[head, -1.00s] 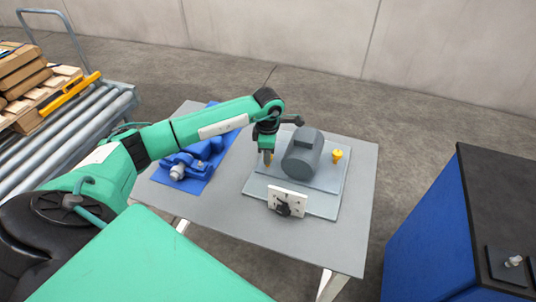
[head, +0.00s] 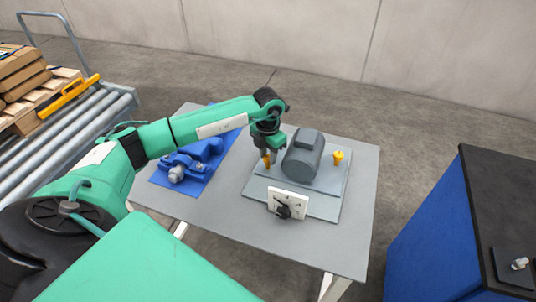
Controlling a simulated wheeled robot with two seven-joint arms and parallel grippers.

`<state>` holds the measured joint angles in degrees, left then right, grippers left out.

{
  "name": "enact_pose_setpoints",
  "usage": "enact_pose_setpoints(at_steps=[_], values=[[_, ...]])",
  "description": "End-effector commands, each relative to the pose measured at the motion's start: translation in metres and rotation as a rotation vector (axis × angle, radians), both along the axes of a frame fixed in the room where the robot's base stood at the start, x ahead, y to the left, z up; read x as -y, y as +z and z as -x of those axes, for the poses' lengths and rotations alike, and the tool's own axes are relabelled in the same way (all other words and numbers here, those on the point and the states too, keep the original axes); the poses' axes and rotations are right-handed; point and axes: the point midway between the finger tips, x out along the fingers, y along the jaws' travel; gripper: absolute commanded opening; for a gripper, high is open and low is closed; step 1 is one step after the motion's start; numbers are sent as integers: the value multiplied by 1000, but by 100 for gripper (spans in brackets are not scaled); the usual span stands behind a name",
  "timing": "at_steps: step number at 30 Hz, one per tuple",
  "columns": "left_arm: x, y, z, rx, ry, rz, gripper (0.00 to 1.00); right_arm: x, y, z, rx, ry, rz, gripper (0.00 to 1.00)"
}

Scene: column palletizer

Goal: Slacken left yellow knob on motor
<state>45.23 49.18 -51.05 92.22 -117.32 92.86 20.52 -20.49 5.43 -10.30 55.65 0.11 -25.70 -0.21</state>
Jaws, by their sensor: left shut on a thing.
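The grey motor (head: 303,156) sits on a light grey plate (head: 311,201) on the table. A yellow knob (head: 338,157) stands upright on the plate to the right of the motor. The left yellow knob (head: 266,161) shows as an orange-yellow bit just left of the motor, mostly hidden by my left gripper. My left gripper (head: 266,155) points down over it and is shut on it. My right gripper is not in view.
A white panel with a black dial (head: 288,203) stands at the plate's front. A blue pump-like part (head: 187,164) lies on a blue mat left of the plate. A blue cabinet (head: 429,237) stands at the right. Bare table (head: 225,208) lies in front of the mat.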

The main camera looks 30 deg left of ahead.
Motion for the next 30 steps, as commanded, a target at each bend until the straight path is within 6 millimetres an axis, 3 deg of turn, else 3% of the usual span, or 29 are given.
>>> enact_pose_setpoints(at_steps=[12, 27, 28, 30], values=[[-1, 1, -1, 3, 157, 0, 6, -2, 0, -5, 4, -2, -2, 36], [-1, 2, -1, 3, 171, 0, 6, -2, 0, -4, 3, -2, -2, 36], [-1, 2, -1, 3, 171, 0, 34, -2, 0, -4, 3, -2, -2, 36], [-1, 1, -1, 3, 171, 0, 48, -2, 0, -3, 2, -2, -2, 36]])
